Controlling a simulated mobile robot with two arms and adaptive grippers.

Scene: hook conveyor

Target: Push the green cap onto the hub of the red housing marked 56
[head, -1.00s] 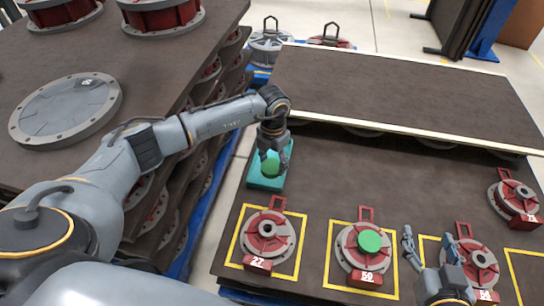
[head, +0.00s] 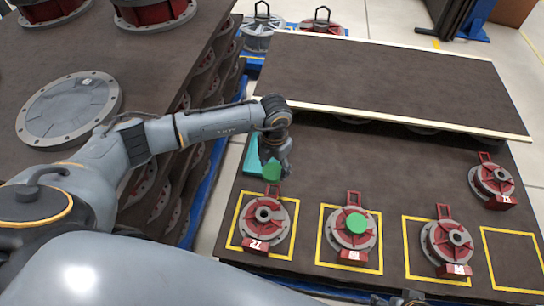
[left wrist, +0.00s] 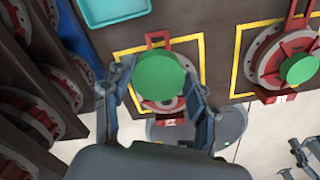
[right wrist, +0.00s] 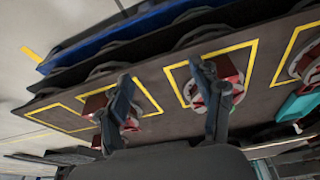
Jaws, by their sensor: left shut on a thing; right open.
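My left gripper (head: 273,162) is shut on a green cap (head: 272,173), near the front right edge of the teal tray (head: 251,168). In the left wrist view the cap (left wrist: 160,76) sits between the fingers and hides much of the housing marked 27 behind it. Red housings stand in yellow squares: the one marked 27 (head: 252,218), one with a green cap on its hub (head: 341,241), and one with a bare hub (head: 437,240). The last one's label seems to start with 5 but is blurred. My right gripper (right wrist: 172,95) is open and empty, near housings.
Another red housing (head: 485,190) stands at the table's right, outside the squares. An empty yellow square (head: 515,285) is at front right. A raised dark board (head: 390,85) spans the back. A second table with a grey disc (head: 45,120) is at left. The table's middle is clear.

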